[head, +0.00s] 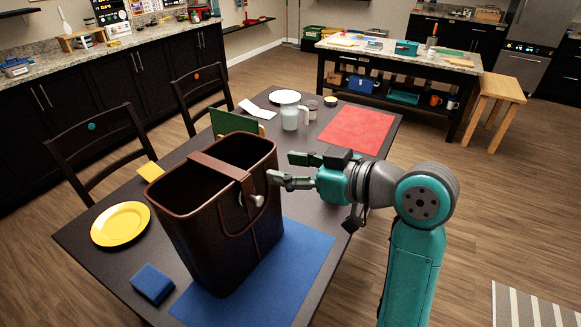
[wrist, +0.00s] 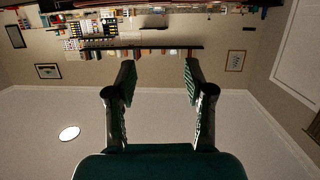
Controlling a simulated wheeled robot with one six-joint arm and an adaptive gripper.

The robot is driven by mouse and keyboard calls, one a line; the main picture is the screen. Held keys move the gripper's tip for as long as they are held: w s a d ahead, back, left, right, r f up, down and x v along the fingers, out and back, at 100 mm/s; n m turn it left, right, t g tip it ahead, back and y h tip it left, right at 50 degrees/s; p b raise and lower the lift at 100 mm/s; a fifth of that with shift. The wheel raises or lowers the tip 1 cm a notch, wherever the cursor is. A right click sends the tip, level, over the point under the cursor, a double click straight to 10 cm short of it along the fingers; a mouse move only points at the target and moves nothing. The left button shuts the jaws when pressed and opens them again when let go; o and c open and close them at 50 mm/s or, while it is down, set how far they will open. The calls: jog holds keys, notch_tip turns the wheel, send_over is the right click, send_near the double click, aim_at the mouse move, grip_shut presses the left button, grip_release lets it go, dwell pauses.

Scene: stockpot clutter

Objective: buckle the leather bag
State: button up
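The dark brown leather bag (head: 205,240) stands upright on a blue mat (head: 305,262) on the table, its top open. A brown strap (head: 216,164) crosses the opening and reaches down the right side. A pale metal stud or buckle (head: 258,200) shows there; whether the strap is fastened to it cannot be told. My gripper (head: 281,168) is just right of the bag near its rim, fingers apart and nothing between them. In the head view a small gap or contact with the bag cannot be told. The wrist view shows the open, empty fingers (wrist: 158,72) but no bag.
On the dark table are a yellow plate (head: 121,224), a blue sponge-like block (head: 153,283), a yellow block (head: 150,171), a green board (head: 236,123), a glass jug (head: 291,117) and a red mat (head: 356,129). Two black chairs (head: 93,145) stand along the left side.

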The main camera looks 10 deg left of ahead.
jog(key=v, duration=1.2)
jog(key=shift+f, duration=0.15)
